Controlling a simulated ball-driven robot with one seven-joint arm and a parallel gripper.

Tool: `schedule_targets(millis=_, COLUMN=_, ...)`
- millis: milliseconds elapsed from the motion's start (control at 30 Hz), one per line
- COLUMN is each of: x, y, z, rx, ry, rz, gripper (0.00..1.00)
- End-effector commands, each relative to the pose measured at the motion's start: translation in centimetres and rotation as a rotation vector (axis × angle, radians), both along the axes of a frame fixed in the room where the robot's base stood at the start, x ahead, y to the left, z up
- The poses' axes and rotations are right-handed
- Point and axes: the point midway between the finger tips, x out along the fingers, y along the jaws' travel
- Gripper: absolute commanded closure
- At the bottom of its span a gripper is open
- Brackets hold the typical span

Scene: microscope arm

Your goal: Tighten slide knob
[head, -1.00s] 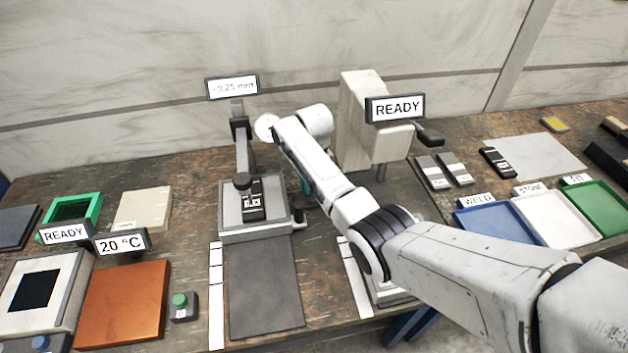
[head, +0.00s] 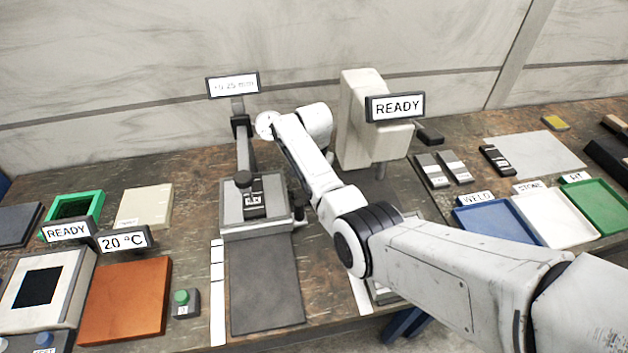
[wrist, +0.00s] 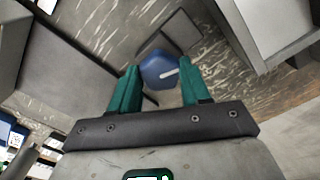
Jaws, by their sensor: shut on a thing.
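The slide knob, a blue rounded knob (wrist: 157,72) with a white mark, shows in the wrist view. My gripper (wrist: 160,67) has its two teal fingers on either side of it and is shut on it. The white mark points to the right and slightly up. My arm hides the blue knob and my fingers there.
A beige machine (head: 357,120) with a READY sign (head: 395,107) stands behind and right of my arm. Blue (head: 490,225), white (head: 553,218) and green (head: 594,205) trays lie at the right. A dark grey mat (head: 265,285) lies clear in front of the stage.

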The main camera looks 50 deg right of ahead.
Motion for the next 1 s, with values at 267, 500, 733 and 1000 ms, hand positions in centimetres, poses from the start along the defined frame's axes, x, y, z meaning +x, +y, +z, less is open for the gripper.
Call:
schedule_targets(millis=267, x=0.18, y=-0.05, z=0.17, rx=-0.004, ry=-0.005, rz=-0.103, gripper=0.84)
schedule_targets(millis=500, x=0.17, y=-0.08, z=0.19, rx=-0.003, ry=-0.006, rz=-0.129, gripper=0.84)
schedule_targets(millis=733, x=0.19, y=-0.09, z=0.21, rx=-0.003, ry=-0.006, rz=-0.129, gripper=0.84)
schedule_targets(millis=1000, x=0.13, y=-0.06, z=0.15, rx=-0.003, ry=-0.004, rz=-0.128, gripper=0.36)
